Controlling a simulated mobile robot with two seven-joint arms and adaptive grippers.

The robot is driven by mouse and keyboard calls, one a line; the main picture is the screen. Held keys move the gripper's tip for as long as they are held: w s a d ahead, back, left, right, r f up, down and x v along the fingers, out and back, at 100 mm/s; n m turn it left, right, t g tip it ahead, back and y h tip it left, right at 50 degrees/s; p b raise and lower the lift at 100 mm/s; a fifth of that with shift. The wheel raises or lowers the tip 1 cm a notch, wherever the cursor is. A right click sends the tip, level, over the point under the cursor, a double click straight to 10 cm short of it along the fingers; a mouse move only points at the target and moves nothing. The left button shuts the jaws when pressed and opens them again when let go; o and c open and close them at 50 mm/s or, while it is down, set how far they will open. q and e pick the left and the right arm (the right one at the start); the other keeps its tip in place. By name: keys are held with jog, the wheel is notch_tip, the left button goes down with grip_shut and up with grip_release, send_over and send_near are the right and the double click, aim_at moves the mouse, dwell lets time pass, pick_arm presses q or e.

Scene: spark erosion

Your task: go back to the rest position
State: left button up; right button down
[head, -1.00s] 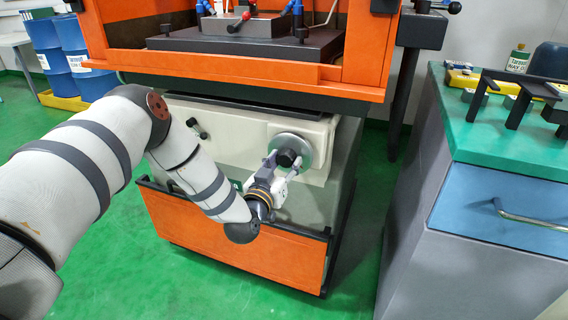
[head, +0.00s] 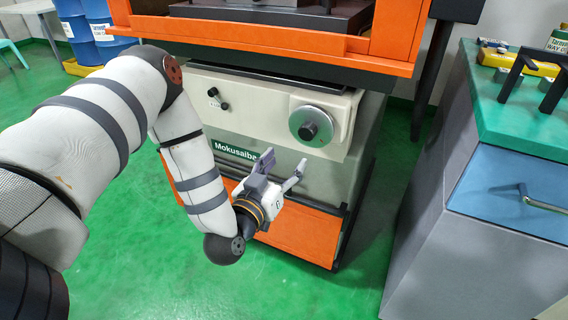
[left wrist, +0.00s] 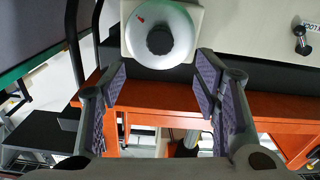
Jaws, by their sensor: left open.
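My left gripper (head: 281,170) is open and empty in the head view, below and to the left of the round metal handwheel (head: 311,126) on the machine's cream front. There is a clear gap between the fingers and the wheel. In the left wrist view the two fingers (left wrist: 160,85) stand apart with nothing between them. The handwheel (left wrist: 178,18) with its dark hub shows just beyond the fingertips, at the top. My left arm comes in from the left, bent at the elbow. My right gripper is not in these views.
The orange machine frame (head: 300,55) overhangs the cream front. An orange lower panel (head: 300,235) is behind my gripper. A grey cabinet with a blue drawer (head: 510,185) and green top stands at the right. Green floor (head: 130,265) is open at the lower left.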

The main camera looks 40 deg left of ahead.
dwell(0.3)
pick_arm(q)
jog(key=s+d+f+m+g+h+p, duration=0.25)
jog(key=s+d+f+g, duration=0.4)
jog(key=s, duration=0.35)
jog(key=s+d+f+m+g+h+p, duration=0.1)
jog(key=s+d+f+g+h, duration=0.2)
jog(key=s+d+f+g, duration=0.4)
jog(key=s+a+g+y+p, duration=0.1)
jog(key=s+g, duration=0.5)
jog(key=s, duration=1.9)
jog(key=shift+a+f+g+p, duration=0.15)
jog(key=shift+a+g+p, duration=0.2)
jog(key=shift+a+p, duration=0.2)
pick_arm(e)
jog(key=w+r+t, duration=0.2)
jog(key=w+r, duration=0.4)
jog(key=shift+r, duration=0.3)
pick_arm(q)
jog(key=shift+y, duration=0.25)
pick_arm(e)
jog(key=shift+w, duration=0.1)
